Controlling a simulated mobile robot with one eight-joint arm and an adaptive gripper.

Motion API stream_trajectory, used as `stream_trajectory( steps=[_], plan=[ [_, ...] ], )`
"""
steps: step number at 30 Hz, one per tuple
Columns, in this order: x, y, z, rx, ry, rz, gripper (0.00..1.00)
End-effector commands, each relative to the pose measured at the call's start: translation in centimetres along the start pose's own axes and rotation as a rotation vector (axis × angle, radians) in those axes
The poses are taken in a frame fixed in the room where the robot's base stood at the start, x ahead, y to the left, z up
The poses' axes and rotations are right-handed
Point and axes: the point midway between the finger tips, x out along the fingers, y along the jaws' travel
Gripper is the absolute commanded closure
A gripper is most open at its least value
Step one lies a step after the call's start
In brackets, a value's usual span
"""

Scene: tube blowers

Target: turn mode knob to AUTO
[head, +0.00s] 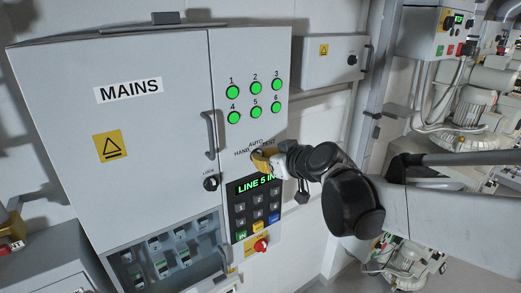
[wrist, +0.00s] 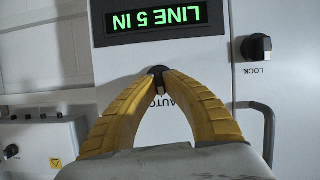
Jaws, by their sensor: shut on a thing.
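The mode knob (wrist: 158,71) is a small black knob on the grey panel. In the wrist view, which shows the panel upside down, the word AUTO is partly visible between my fingers. My gripper (wrist: 160,76) has its two yellow fingers closed on the knob. In the head view my gripper (head: 262,160) covers most of the knob, beneath the HAND, AUTO and TEST lettering. Which position the knob points to is hidden by the fingers.
Below the knob is a green display (head: 257,186) reading LINE 5 IN, above a keypad (head: 257,210) and a red button (head: 261,245). The LOCK knob (head: 211,184) and a door handle (head: 209,135) stick out at left. Several green lamps (head: 255,100) are lit above.

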Motion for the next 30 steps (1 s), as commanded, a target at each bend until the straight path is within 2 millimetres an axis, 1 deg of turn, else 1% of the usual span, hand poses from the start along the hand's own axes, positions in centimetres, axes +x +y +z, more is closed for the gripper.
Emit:
stream_trajectory(
  steps=[9, 22, 24, 25, 30],
  plan=[
    [0.03, 0.12, -0.04, 0.082, 0.001, -0.033, 1.00],
    [0.03, 0.09, -0.04, 0.090, 0.000, -0.037, 1.00],
    [0.03, 0.09, -0.03, 0.089, 0.000, -0.037, 0.75],
    [0.03, 0.08, -0.03, 0.089, 0.000, -0.037, 0.67],
    [0.02, 0.08, -0.01, 0.089, 0.000, -0.037, 0.67]
  ],
)
